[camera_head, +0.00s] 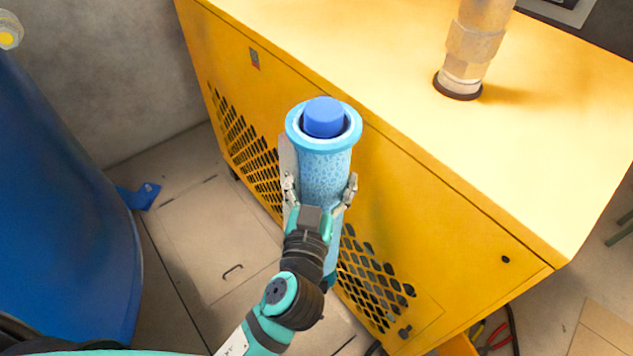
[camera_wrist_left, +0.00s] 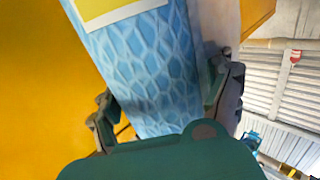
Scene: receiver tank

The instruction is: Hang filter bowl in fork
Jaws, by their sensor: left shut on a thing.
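The filter bowl (camera_head: 324,170) is a light blue, patterned cylinder with a flanged rim at its top and a darker blue round piece (camera_head: 324,117) inside its mouth. It is held roughly upright in front of the yellow cabinet. My left gripper (camera_head: 320,188) is shut on the bowl's sides, below the rim. In the left wrist view, the bowl (camera_wrist_left: 150,75) stands between the two fingers, with a yellow and white label (camera_wrist_left: 112,10) on it. The bowl's lower part is partly hidden by my gripper and wrist. I cannot make out a fork. My right gripper is not in view.
The yellow cabinet (camera_head: 430,170) with grille openings stands close behind and right of the bowl. A metal pipe fitting (camera_head: 474,45) rises from its top. A large blue tank (camera_head: 60,210) stands at left. Tiled floor (camera_head: 200,230) shows between them.

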